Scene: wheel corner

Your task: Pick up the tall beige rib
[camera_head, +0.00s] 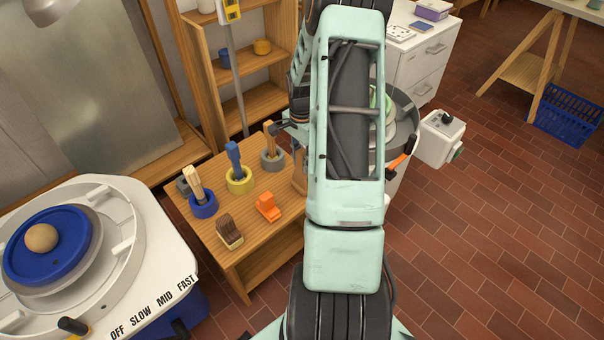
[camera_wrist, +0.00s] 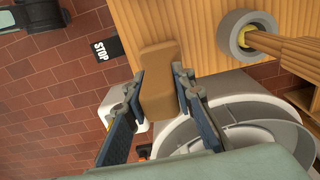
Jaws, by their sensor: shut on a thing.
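In the wrist view my gripper (camera_wrist: 160,80) is shut on a tan-brown flat block, the beige rib (camera_wrist: 158,62), held between its two dark blue fingers. The rib's far end sticks out past the fingertips, over or against the wooden table edge; I cannot tell whether it touches the wood. In the head view my arm hides most of the gripper. A brown upright piece (camera_head: 299,168) shows beside my arm at the table's right side and may be the rib.
The low wooden table (camera_head: 245,262) holds a grey cup (camera_head: 273,160) with a wooden tool, a yellow cup (camera_head: 240,182), a blue cup (camera_head: 203,206), an orange piece (camera_head: 268,207) and a brush (camera_head: 229,232). A potter's wheel (camera_head: 125,235) stands left. Brick floor (camera_head: 490,240) is open right.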

